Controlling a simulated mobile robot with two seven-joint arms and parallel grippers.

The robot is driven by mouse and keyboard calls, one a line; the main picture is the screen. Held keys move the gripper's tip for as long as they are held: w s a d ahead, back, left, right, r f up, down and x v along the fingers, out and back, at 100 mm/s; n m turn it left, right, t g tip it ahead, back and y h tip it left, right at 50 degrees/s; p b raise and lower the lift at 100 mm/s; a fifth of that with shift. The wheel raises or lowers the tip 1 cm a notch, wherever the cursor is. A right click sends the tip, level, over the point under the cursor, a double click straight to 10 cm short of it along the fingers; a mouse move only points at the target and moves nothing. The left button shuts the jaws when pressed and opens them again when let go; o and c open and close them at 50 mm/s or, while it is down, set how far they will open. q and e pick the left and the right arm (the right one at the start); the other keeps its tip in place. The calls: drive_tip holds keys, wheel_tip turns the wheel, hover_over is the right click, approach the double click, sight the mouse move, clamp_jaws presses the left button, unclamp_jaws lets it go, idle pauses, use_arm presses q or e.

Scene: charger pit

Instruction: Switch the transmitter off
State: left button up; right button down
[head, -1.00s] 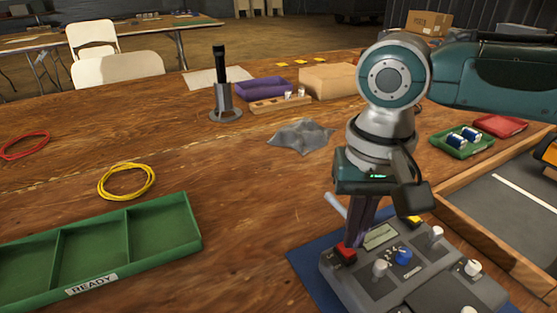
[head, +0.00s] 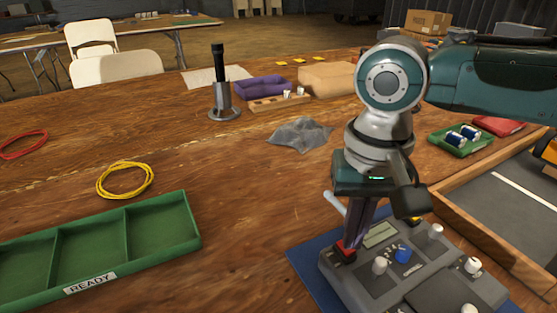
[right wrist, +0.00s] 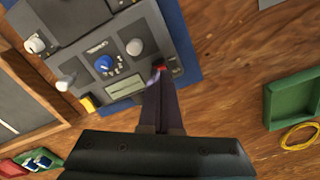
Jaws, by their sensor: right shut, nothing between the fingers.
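The transmitter (head: 410,265) is a grey box with a small display, a blue knob, several white knobs and sticks, and a red switch (head: 343,254) at its left corner. It lies on a blue mat (head: 303,262). My right gripper (head: 348,243) is shut and empty, pointing down with its fingertips at the red switch and partly covering it. In the right wrist view the fingertips (right wrist: 158,78) meet the red switch (right wrist: 161,69); whether they press it I cannot tell. The left gripper is not in view.
A green tray labelled READY (head: 150,243) stands at the left, with a yellow cable coil (head: 125,181) behind it. A wooden-framed pit (head: 475,228) borders the transmitter on the right. A grey cloth (head: 300,133) lies behind. The table between tray and mat is clear.

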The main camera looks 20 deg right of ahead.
drive_tip(key=shift+f, duration=0.6)
wheel_tip(320, 180, up, 7)
drive_tip(key=p, duration=0.8)
drive_tip(key=shift+r+p, duration=0.1)
drive_tip(key=shift+p, duration=0.2)
idle(0.3)
